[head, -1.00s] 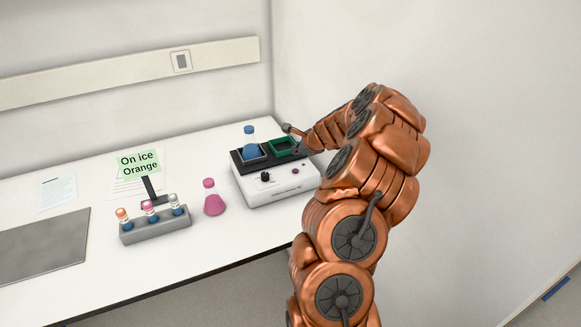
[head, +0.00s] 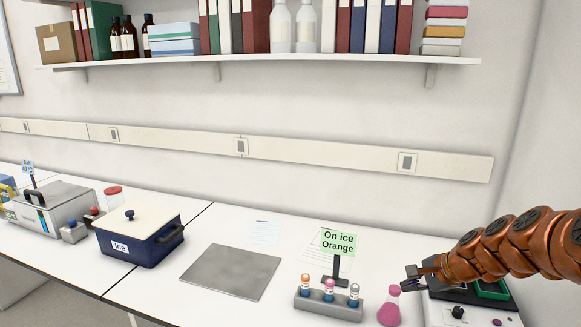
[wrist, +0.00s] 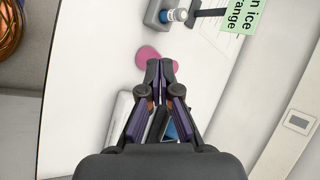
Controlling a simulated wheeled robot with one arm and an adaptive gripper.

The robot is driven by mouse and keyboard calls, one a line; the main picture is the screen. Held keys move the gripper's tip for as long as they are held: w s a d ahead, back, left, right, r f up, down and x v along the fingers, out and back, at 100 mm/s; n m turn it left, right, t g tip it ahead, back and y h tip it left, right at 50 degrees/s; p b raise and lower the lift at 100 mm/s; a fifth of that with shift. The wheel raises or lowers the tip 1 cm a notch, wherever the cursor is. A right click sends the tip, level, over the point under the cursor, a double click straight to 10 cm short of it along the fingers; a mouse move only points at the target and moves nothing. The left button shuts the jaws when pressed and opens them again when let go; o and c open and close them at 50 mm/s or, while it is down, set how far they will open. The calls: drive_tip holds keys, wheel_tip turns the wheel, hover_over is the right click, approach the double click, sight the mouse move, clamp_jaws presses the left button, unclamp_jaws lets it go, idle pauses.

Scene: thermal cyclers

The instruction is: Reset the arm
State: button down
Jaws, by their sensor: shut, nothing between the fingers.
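My copper arm reaches in from the right edge of the head view. My gripper (head: 412,279) is above the bench near the pink flask (head: 389,306). In the wrist view my gripper (wrist: 159,66) is shut, its fingertips together with nothing between them. The pink flask (wrist: 147,53) shows just beyond the fingertips in that view. The white device with a black top (head: 447,312) stands under my arm at the lower right, partly hidden by it. A green tray (head: 492,290) sits on its top.
A grey rack (head: 327,306) holds 3 capped vials beside the green "On ice Orange" sign (head: 339,242). A grey plate (head: 230,271) and a blue ice box (head: 140,240) stand further left. A shelf (head: 270,60) with binders and bottles hangs above. The wall is close behind.

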drive_tip(key=s+a+r+n+g, duration=0.2)
drive_tip(key=s+a+n+g, duration=0.2)
drive_tip(key=s+a+n, duration=0.7)
drive_tip(key=s+a+f+n+g+h, duration=0.1)
drive_tip(key=s+n+g+h, duration=0.3)
drive_tip(key=s, duration=2.1)
drive_tip(key=shift+s+a+f+n, duration=0.25)
drive_tip(key=shift+s+f+n, duration=0.05)
drive_tip(key=shift+s+n, duration=0.1)
